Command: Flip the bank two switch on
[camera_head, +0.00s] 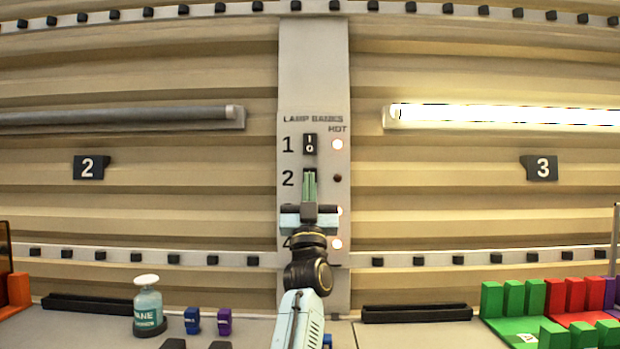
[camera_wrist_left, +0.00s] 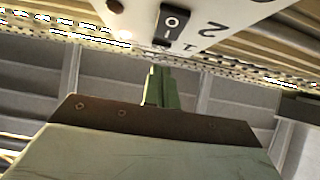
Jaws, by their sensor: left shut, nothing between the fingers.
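The bank two switch (camera_head: 310,171) is a small black rocker on the pale lamp banks panel (camera_head: 312,80), beside the label 2. My left gripper's fingers cover most of it in the head view. In the left wrist view the rocker (camera_wrist_left: 173,25), marked I and O, shows next to the 2. My left gripper (camera_head: 310,178) has green fingers, shut and empty, pointing up in front of the switch; its fingertips (camera_wrist_left: 160,75) appear just short of the rocker in the wrist view. Contact is not clear. The indicator (camera_head: 337,178) beside 2 is dark. My right gripper is out of view.
Switch 1 (camera_head: 310,144) sits just above, its indicator lit. My gripper hides switches 3 and 4; their indicators glow. The left tube (camera_head: 120,117) is dark, the right tube (camera_head: 500,115) lit.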

